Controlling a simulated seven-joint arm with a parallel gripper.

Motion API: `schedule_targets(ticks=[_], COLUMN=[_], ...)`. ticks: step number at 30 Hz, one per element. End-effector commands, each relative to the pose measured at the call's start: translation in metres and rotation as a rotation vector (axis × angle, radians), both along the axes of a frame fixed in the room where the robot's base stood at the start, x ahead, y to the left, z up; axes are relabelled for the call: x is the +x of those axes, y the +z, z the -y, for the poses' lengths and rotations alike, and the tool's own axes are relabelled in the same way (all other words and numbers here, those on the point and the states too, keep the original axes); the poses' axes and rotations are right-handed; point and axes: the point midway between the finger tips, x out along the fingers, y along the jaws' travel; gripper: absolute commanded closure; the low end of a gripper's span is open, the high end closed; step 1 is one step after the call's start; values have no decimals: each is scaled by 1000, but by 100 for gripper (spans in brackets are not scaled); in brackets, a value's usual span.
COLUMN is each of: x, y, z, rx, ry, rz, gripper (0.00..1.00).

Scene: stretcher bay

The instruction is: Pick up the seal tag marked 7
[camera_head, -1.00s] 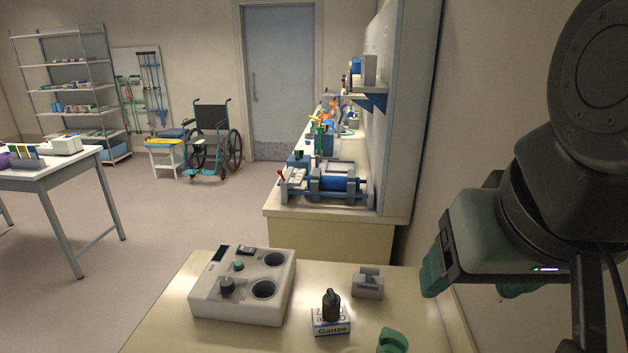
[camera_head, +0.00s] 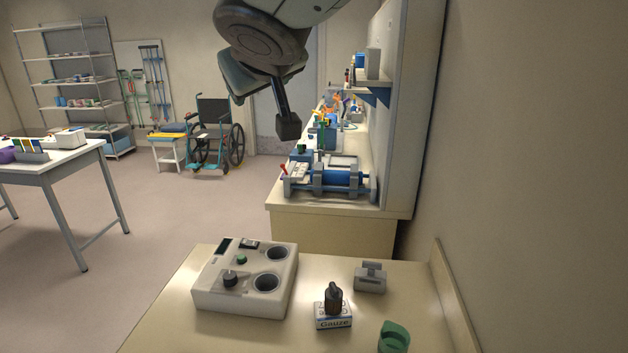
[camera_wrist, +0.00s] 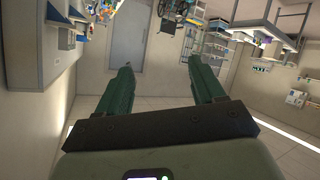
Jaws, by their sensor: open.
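My gripper (camera_wrist: 164,78) shows in the wrist view with its two green fingers spread apart and nothing between them. The fingers point toward the room, far from any surface, and the room appears upside down there. I cannot make out a seal tag marked 7 in either view. Small pale pieces (camera_head: 298,171) lie at the left end of the far bench (camera_head: 330,212), with no readable marking.
The near table (camera_head: 215,334) holds a white console (camera_head: 243,290) with two round wells, a dark bottle (camera_head: 333,298) on a gauze box (camera_head: 333,316), a grey fixture (camera_head: 370,277) and a green item (camera_head: 394,337). A blue cylinder device (camera_head: 340,179) sits on the far bench.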

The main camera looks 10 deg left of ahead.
Motion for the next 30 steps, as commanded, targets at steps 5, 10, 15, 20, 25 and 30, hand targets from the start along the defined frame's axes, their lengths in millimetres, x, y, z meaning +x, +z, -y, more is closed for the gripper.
schedule_targets(ticks=[5, 10, 15, 20, 25, 30], x=[-29, -78, -128, -175, -177, -177], y=[-22, -41, -59, -75, -104, -133], z=[-146, -221, -267, -295, -295, -295], rx=[98, 162, 204, 227, 229, 227], ry=[434, 716, 940, 1124, 1132, 1132], rz=[-19, -97, -197, -304, -316, -314], gripper=[32, 32, 32, 32, 32, 32])
